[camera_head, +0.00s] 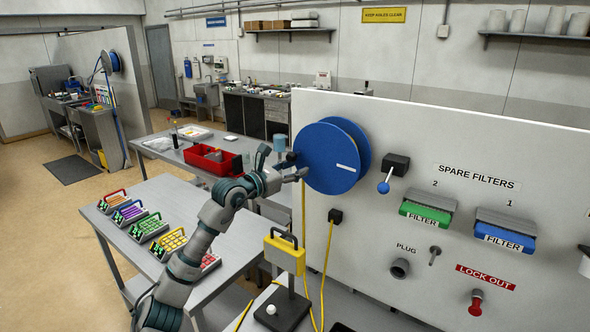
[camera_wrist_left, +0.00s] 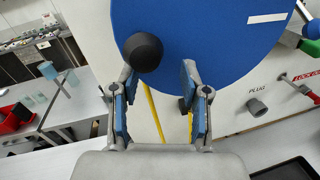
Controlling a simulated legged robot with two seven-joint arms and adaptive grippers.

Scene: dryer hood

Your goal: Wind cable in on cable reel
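The cable reel (camera_head: 325,158) is a blue disc pair mounted on the white panel, with a white strip on its face. It fills the upper part of the left wrist view (camera_wrist_left: 210,45). A black round knob (camera_wrist_left: 143,52) stands out from its face near the rim. A yellow cable (camera_head: 303,215) hangs down from the reel. My left gripper (camera_head: 283,164) is at the reel's left side, by the knob. In the left wrist view its fingers (camera_wrist_left: 157,78) are spread, with the knob beyond and between the tips; contact is unclear. My right gripper is out of view.
A yellow box (camera_head: 285,252) on a black stand is below the reel. A black fitting (camera_head: 335,215) with a yellow cable is on the panel. A lever with a blue ball (camera_head: 383,187) is right of the reel. Several coloured trays lie on the left table (camera_head: 190,195).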

